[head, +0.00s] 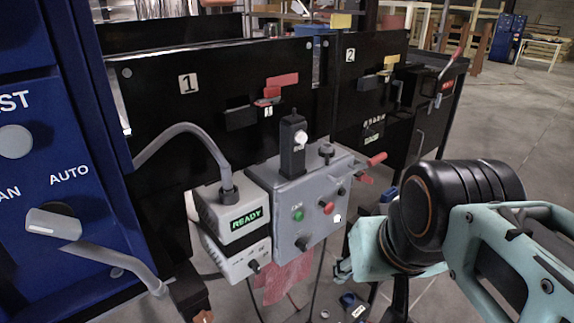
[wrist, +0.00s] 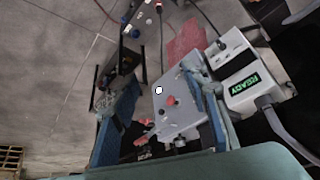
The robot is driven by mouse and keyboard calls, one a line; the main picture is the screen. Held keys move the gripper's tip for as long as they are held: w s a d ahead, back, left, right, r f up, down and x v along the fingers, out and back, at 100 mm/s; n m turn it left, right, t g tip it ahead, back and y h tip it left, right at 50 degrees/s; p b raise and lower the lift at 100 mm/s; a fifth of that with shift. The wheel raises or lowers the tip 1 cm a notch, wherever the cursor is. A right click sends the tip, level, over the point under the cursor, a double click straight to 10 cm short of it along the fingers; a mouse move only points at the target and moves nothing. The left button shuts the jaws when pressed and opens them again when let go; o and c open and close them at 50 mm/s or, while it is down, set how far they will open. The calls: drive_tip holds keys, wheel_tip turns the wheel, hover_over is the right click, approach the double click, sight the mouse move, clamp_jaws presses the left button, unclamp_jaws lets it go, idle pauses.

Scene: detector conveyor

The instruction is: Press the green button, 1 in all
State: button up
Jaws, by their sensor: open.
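The green button (head: 298,214) is on the front face of a grey control box (head: 290,240), left of a red button (head: 327,207). In the head view my gripper (head: 350,262) is right of the box, apart from the green button. In the wrist view its two bluish fingers are spread, with nothing held between them (wrist: 162,84). The box face (wrist: 165,88) shows between the fingers, with the red button (wrist: 171,101) on it. I cannot make out the green button there; the right finger covers part of the face.
A grey READY box (head: 232,220) with a cable stands left of the control box. A red-handled lever (head: 370,162) juts out at the box's right. A red cloth (head: 283,280) hangs below. A blue cabinet (head: 60,130) stands at the left. Open floor (head: 510,120) lies at the right.

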clamp_jaws()
idle(1.3)
